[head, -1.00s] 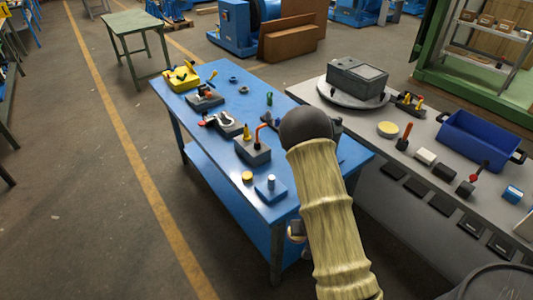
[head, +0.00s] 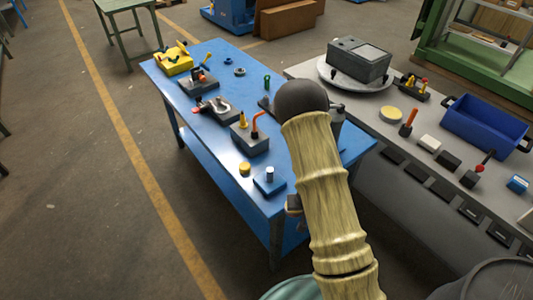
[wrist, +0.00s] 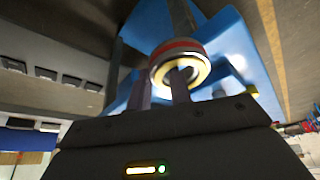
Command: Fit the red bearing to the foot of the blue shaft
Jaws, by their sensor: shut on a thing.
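In the wrist view, the red bearing (wrist: 178,48) is a ring with a red band and a pale gold rim, tilted towards the camera. My gripper (wrist: 162,80) is shut on it, one finger at the ring's left side and the other overlapping its opening. A dark upright bar (wrist: 180,15) shows just beyond the ring; I cannot tell whether it is the shaft or whether they touch. I cannot pick out the blue shaft for certain.
A blue table (head: 215,72) carries a yellow fixture (head: 175,60), a grey block with an orange hook (head: 250,138) and a blue block with a pale peg (head: 269,183). A grey bench (head: 393,133) with a blue bin (head: 487,127) stands right. Floor left is clear.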

